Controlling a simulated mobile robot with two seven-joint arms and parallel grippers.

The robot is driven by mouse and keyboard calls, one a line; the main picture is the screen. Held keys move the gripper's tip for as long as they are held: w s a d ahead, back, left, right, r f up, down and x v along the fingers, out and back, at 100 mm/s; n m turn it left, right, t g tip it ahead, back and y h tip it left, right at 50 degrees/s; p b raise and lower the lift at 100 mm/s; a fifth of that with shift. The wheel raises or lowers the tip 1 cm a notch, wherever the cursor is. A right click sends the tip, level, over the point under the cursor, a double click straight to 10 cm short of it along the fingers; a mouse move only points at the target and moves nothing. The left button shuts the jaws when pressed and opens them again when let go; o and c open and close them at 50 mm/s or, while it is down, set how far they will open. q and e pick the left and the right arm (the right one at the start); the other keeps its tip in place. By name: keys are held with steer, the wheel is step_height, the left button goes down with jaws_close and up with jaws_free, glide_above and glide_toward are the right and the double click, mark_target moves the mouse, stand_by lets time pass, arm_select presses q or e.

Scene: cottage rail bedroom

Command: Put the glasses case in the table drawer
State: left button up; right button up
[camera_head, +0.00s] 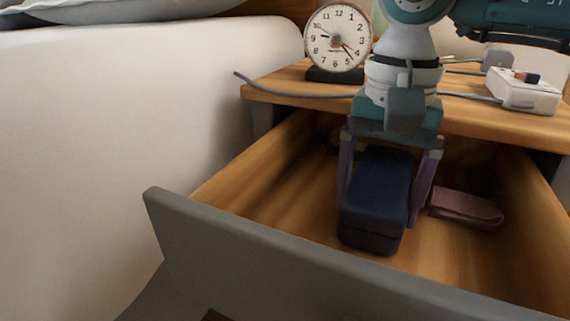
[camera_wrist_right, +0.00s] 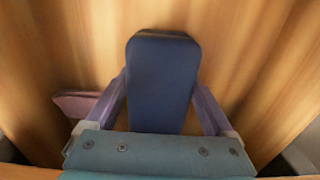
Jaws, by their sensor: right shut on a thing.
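The dark blue glasses case (camera_head: 375,200) is between the fingers of my right gripper (camera_head: 384,200), inside the open table drawer (camera_head: 270,245). My right gripper points down into the drawer and is shut on the case, one finger on each side. In the right wrist view the case (camera_wrist_right: 162,82) lies lengthwise between the two purple fingers (camera_wrist_right: 162,100), with the wooden drawer bottom behind it. I cannot tell whether the case touches the drawer bottom. My left gripper is not in view.
A folded pinkish item (camera_head: 466,208) lies in the drawer, right of the case. An alarm clock (camera_head: 337,40), cables and a white power strip (camera_head: 525,92) are on the tabletop (camera_head: 460,105) above. The bed (camera_head: 120,130) stands at the left.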

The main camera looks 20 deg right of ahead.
steer(key=shift+f, duration=0.2)
steer(key=o, duration=1.2)
steer(key=shift+r, duration=0.1)
step_height(320, 180, up, 12)
steer(key=p, duration=0.6)
steer(key=shift+f, duration=0.2)
steer(key=shift+r+p, duration=0.3)
steer(key=shift+r, duration=0.1)
